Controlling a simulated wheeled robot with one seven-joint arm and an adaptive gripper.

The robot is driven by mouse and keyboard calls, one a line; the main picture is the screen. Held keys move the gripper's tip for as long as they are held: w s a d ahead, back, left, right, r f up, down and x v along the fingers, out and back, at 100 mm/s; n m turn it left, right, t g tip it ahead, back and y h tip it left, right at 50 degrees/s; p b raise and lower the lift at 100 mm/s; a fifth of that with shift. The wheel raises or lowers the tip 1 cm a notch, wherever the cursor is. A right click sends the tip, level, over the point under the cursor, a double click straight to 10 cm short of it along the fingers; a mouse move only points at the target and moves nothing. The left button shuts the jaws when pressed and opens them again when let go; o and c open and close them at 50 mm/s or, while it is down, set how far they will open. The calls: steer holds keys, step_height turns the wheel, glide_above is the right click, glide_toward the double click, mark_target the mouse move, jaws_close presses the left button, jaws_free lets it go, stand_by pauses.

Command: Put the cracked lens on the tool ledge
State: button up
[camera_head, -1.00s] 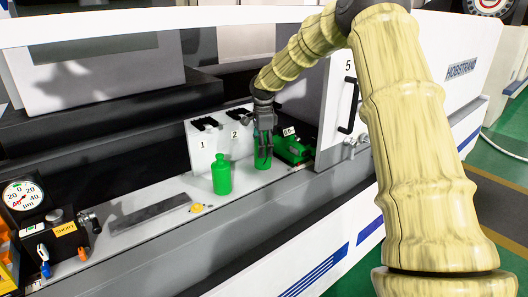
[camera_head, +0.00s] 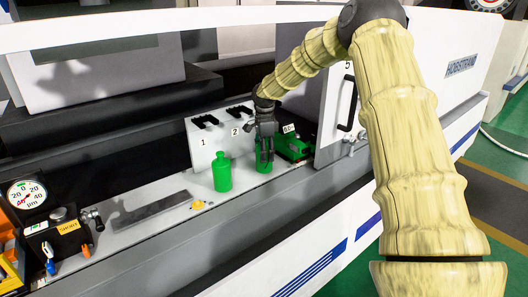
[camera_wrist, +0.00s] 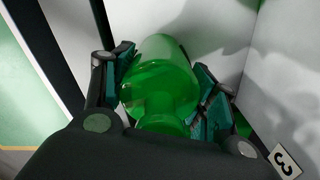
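I cannot make out a cracked lens for certain in either view. My gripper (camera_head: 265,150) points down at the far green bottle (camera_head: 262,165), next to the panel with numbered slots. In the wrist view, the fingers (camera_wrist: 165,85) stand on both sides of the green bottle (camera_wrist: 160,80), close against it. I cannot tell whether they are clamped on it. The bottle looks upright on the pale ledge (camera_head: 135,240) along the machine front. I cannot tell if this is the tool ledge.
A second green bottle (camera_head: 222,172) stands to the left. A small yellow-orange item (camera_head: 198,205) and a dark flat bar (camera_head: 152,213) lie on the ledge. A green device (camera_head: 293,145) is to the right. A dial gauge (camera_head: 27,194) stands at far left.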

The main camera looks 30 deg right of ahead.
steer(key=shift+o, duration=0.9)
steer(key=shift+r, duration=0.1)
steer(key=shift+r+b, duration=1)
steer(key=shift+r, duration=2.8)
